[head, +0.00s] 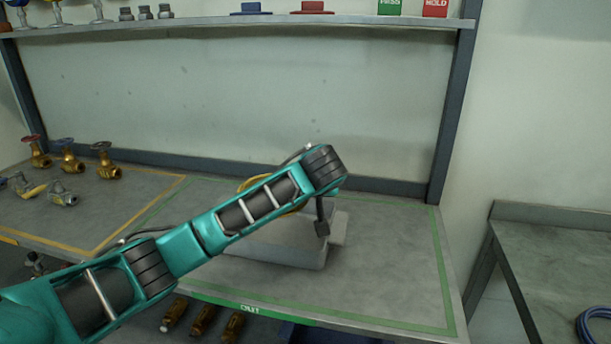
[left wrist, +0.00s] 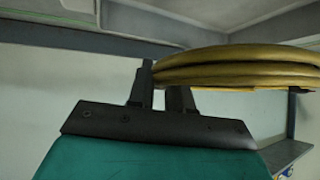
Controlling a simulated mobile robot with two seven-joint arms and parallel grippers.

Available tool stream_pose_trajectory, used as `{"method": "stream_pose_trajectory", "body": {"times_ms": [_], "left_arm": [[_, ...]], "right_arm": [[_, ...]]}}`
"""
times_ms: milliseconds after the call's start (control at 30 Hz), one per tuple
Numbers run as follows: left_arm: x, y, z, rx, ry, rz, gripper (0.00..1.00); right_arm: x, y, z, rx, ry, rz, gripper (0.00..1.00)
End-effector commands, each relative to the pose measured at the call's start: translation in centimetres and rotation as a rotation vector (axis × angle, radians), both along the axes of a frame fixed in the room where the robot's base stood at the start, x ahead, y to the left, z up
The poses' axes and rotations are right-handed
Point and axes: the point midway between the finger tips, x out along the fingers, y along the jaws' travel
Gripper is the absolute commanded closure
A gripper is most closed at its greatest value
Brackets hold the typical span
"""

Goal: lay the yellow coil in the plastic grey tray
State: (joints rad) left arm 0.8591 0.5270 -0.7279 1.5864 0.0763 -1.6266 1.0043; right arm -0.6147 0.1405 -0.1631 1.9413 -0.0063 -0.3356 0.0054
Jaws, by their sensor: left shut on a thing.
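The yellow coil (head: 254,183) shows only in part in the head view, behind my left forearm and above the tray's far side. In the left wrist view the coil (left wrist: 245,67) is large, lies roughly level and reaches off to the right. My left gripper (left wrist: 164,82) is shut on its near left end there; in the head view the fingers are mostly hidden by my arm. The plastic grey tray (head: 275,248) stands on the bench, its back part hidden by my arm. From these views I cannot tell the coil's height above the tray. My right gripper is not in view.
The tray stands inside a green-outlined area (head: 400,265) with clear bench to its right. Several brass valves (head: 70,158) stand at the left in a yellow outline. A shelf (head: 240,20) runs above the bench. A blue coil (head: 597,325) lies on the right-hand table.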

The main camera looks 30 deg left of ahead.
Motion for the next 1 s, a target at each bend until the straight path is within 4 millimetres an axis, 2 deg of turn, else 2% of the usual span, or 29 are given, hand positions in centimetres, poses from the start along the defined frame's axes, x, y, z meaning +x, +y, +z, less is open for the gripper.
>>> {"method": "stream_pose_trajectory", "body": {"times_ms": [267, 533, 700, 1000], "left_arm": [[0.0, 0.0, -0.4, 0.001, 0.0, -0.001, 1.0], [-0.1, 0.0, -2.5, 0.002, 0.001, -0.001, 1.0], [0.0, 0.0, -4.2, 0.002, -0.001, -0.001, 1.0], [0.0, 0.0, -4.3, 0.0, -0.002, -0.001, 1.0]], "right_arm": [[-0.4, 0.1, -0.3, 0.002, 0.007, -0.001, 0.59], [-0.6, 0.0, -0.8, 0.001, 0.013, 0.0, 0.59], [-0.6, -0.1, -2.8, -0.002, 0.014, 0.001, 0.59], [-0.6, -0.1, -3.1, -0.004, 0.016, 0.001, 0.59]]}}
